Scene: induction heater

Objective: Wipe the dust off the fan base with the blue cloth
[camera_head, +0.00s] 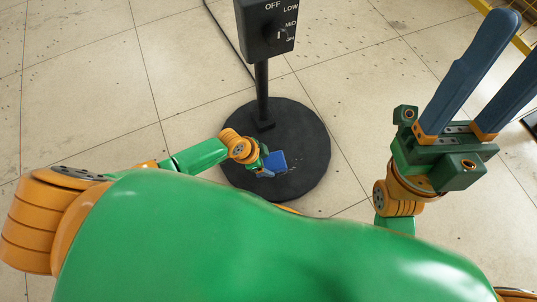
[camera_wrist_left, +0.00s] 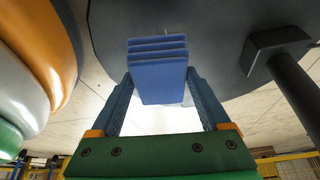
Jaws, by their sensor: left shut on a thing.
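The fan base (camera_head: 305,140) is a round black disc on the floor, with a black pole rising from it. A few pale specks lie on it near the cloth. The folded blue cloth (camera_head: 276,161) is over the front part of the base. My left gripper (camera_head: 265,168) is shut on the cloth; in the left wrist view the cloth (camera_wrist_left: 158,80) sits between its two blue fingers, against or very near the dark base (camera_wrist_left: 215,40). I cannot tell whether they touch. My right gripper (camera_head: 490,75) is raised at the right, its two blue fingers apart and empty.
A control box (camera_head: 265,28) marked OFF, LOW and MID sits on the fan pole (camera_head: 262,85) above the base. A black cable (camera_head: 228,40) runs behind it. The tiled floor (camera_head: 85,90) around the base is clear. A yellow edge (camera_head: 520,42) shows at top right.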

